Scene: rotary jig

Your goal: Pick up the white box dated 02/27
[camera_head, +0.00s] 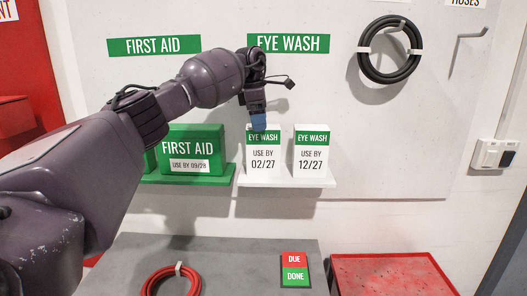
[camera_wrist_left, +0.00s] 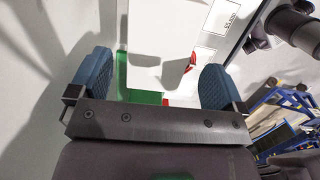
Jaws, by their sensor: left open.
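The white box dated 02/27 (camera_head: 264,165) has a green EYE WASH band and stands upright on a small white shelf (camera_head: 310,183). A similar white box dated 12/27 (camera_head: 311,160) stands to its right, with a narrow gap. My left gripper (camera_head: 258,119) points down at the top of the 02/27 box, its blue fingertip overlapping the box's upper edge in the head view. In the left wrist view the two blue fingers (camera_wrist_left: 155,86) are wide apart, with white and green surfaces beyond them. I cannot tell whether they touch the box. My right gripper is not in view.
A green FIRST AID box (camera_head: 191,150) stands close on the left, partly behind my arm. A black hose coil (camera_head: 389,78) hangs at upper right. Below are a grey table (camera_head: 225,262) with a red ring (camera_head: 157,272) and a DUE/DONE panel (camera_head: 295,273), and a red surface (camera_head: 390,275).

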